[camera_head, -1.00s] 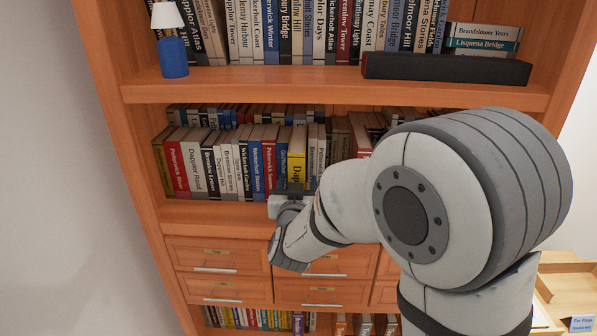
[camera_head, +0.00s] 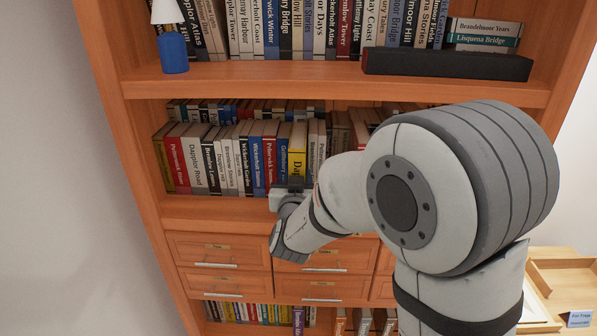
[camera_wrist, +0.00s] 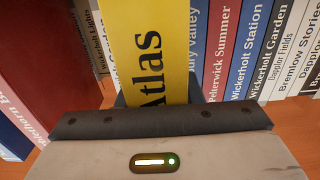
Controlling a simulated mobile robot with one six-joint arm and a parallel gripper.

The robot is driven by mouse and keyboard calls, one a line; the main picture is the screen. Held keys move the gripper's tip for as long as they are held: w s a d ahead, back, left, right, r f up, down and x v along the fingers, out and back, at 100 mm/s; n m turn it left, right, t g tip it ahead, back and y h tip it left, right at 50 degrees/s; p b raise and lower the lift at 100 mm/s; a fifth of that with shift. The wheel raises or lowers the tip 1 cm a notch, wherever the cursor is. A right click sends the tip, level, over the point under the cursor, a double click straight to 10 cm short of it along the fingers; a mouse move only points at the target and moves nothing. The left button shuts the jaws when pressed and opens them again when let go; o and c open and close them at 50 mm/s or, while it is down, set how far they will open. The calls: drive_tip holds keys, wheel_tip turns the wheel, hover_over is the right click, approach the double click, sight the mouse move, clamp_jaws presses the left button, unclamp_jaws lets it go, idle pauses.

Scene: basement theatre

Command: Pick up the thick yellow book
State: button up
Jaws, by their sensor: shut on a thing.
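The thick yellow book (camera_head: 297,148) stands upright in the row of books on the middle shelf. In the wrist view the yellow book (camera_wrist: 150,45) rises straight ahead, its spine showing "Atlas" in black letters. My gripper (camera_head: 294,186) is at the lower part of its spine. In the wrist view my gripper (camera_wrist: 157,98) is shut on the book, with dark fingers at both sides. The lower end of the spine is hidden behind the gripper.
A blue book (camera_wrist: 193,40) stands right of it in the wrist view, and a dark red book (camera_wrist: 45,60) is at the left. The upper shelf board (camera_head: 320,83) runs above the row. Drawers (camera_head: 218,252) lie below.

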drive_tip(key=shift+r, duration=0.1)
clamp_jaws()
drive_tip(key=r, duration=0.1)
drive_tip(key=r+b, duration=0.1)
drive_tip(key=r, duration=0.1)
drive_tip(key=shift+s+r, duration=0.2)
drive_tip(key=shift+r, duration=0.1)
drive_tip(key=b, duration=0.3)
approach(297, 165)
drive_tip(key=shift+s+f, duration=1.4)
drive_tip(key=shift+w, duration=0.2)
drive_tip(key=w+b, duration=0.3)
drive_tip(key=w, duration=1.6)
drive_tip(key=shift+w+r, duration=0.1)
drive_tip(key=shift+r, duration=0.05)
idle(1.5)
